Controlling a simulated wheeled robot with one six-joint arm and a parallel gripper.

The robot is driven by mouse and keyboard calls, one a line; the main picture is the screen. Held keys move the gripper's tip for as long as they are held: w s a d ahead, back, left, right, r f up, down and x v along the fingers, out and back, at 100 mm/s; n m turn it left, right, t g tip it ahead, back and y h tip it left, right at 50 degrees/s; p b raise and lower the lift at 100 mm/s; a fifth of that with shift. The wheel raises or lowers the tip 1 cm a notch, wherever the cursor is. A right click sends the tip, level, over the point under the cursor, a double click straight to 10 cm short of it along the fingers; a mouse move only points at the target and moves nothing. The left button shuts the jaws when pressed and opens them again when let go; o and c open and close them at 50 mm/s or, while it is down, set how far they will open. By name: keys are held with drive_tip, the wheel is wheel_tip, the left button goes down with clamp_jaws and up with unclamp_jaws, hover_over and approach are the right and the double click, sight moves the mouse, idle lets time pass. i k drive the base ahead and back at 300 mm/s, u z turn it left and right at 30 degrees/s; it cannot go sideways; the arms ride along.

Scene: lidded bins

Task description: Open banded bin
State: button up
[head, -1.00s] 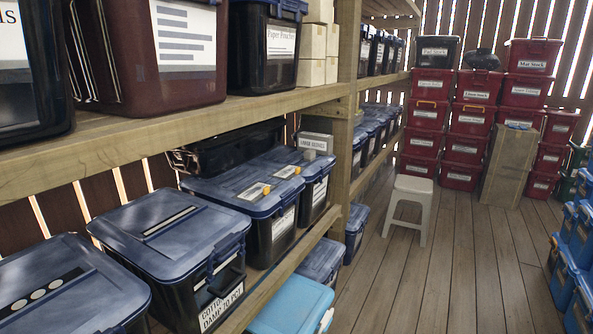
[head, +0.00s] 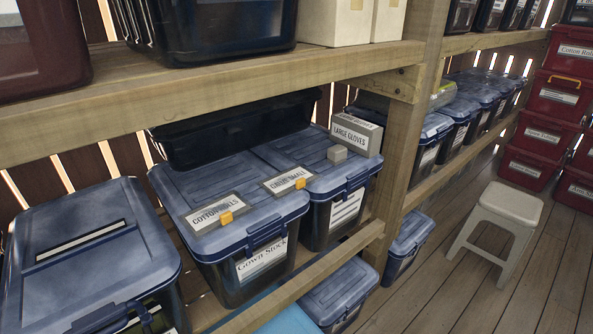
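A black bin with a blue lid (head: 95,275) stands at the lower left of the head view, on the lower shelf. A long pale band with a dark border (head: 82,240) runs across its lid, so it looks like the banded bin. The lid is on and looks shut. A blue handle or latch shows at its front edge, and the bin's lower part is cut off by the frame. My gripper is not in view.
The Gown Stock bin (head: 245,215) stands to the right, with label cards on its lid. A large gloves box (head: 356,134) sits on the bin behind. The upper shelf beam (head: 200,105) overhangs.

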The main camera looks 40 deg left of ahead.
sight(168, 309)
drive_tip(key=i, duration=2.2)
drive_tip(key=u, duration=3.3)
